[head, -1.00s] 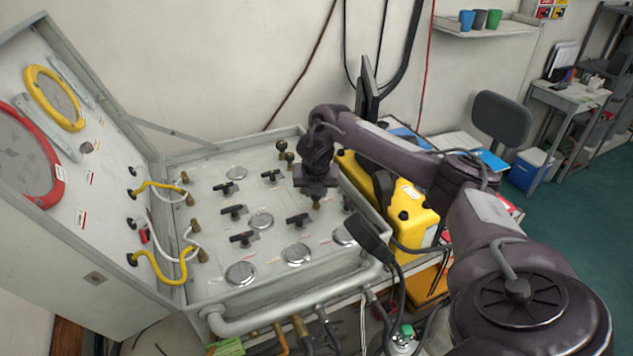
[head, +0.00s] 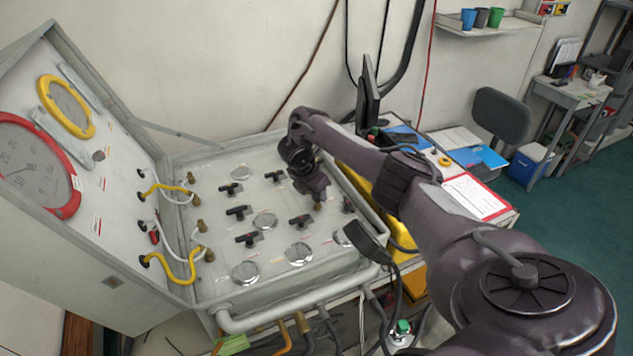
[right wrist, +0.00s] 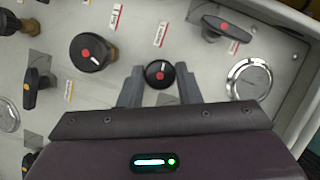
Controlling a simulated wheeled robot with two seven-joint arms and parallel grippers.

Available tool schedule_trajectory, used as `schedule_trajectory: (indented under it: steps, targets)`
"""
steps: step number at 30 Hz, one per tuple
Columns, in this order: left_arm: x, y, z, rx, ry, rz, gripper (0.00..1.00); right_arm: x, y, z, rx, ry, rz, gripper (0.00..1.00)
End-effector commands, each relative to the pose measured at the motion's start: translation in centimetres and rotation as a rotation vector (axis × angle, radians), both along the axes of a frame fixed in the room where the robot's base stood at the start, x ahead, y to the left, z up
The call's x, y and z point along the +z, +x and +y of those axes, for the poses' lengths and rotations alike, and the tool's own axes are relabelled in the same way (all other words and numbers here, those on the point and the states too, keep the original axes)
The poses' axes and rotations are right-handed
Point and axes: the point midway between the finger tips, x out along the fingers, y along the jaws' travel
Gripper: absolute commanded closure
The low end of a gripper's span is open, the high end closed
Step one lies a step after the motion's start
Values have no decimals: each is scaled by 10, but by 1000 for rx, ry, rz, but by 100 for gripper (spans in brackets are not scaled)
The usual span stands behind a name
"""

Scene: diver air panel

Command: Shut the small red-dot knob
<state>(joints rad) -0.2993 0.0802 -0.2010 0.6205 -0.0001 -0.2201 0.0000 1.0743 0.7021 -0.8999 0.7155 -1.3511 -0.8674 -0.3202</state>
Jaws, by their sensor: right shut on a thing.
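The small red-dot knob (right wrist: 159,74) is a round black knob with a red dot on its face, in the upper middle of the right wrist view. My right gripper (right wrist: 160,82) has one finger on each side of it and is shut on it. In the head view my right gripper (head: 316,192) reaches down to the right part of the grey panel (head: 215,290) and hides the knob there. My left gripper is not in view.
A larger black red-dot knob (right wrist: 89,52) stands left of the small one. A red-dot lever handle (right wrist: 226,27) and a round gauge (right wrist: 249,78) lie to the right.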

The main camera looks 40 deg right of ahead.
Motion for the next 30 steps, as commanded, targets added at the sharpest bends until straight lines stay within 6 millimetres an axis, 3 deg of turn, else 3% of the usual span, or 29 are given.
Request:
schedule_trajectory:
  steps: [17, 18, 21, 30]
  targets:
    - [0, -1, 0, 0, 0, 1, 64, 1, 1, 0, -30, 0, -4, 92]
    - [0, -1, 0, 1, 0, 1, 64, 1, 1, 0, -30, 0, -4, 64]
    - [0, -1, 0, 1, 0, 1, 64, 1, 1, 0, -29, 0, -3, 51]
    - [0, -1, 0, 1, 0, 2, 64, 1, 1, -1, -28, 0, -2, 49]
